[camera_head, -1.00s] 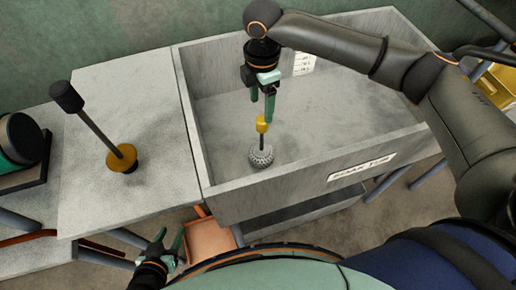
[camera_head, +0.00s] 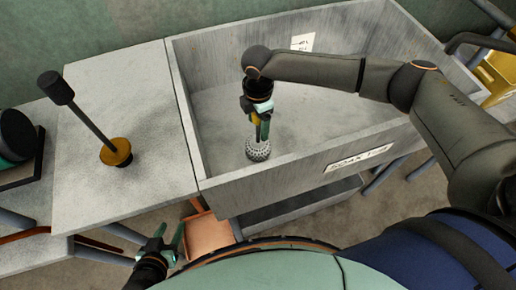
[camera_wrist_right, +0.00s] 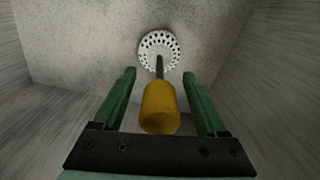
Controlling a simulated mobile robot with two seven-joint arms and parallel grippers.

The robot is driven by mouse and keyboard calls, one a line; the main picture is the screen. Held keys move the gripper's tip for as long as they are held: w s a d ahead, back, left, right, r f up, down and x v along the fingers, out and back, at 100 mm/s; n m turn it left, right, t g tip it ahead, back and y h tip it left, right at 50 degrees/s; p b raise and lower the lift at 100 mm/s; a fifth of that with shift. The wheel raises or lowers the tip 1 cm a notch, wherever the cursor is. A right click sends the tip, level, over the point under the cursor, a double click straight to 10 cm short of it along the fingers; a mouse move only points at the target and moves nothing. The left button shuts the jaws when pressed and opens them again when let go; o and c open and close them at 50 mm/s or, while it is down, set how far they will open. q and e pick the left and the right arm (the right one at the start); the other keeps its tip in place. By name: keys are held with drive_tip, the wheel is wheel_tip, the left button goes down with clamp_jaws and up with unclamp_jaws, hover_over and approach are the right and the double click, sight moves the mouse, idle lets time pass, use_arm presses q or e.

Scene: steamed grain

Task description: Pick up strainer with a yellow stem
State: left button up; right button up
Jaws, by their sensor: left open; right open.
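The strainer with a yellow stem stands in the grey tub; its perforated pale head (camera_head: 259,149) rests on the tub floor near the front wall. My right gripper (camera_head: 262,131) is lowered over it from above, open. In the right wrist view the yellow stem (camera_wrist_right: 160,106) is between the two green fingers of my right gripper (camera_wrist_right: 158,82), with a gap on each side. The round holed head also shows there (camera_wrist_right: 159,50), beyond the fingertips. My left gripper (camera_head: 170,240) is open and empty, low beside the tub.
The grey soak tub (camera_head: 270,184) has raised walls close around my right gripper. A grey table (camera_head: 150,185) on the left holds a dark-handled tool with a brass-coloured base (camera_head: 116,152). An orange-brown box (camera_head: 208,236) is below the tub's left end.

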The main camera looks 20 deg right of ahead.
clamp_jaws()
idle(0.5)
drive_tip(key=shift+r, duration=0.1)
idle(0.8)
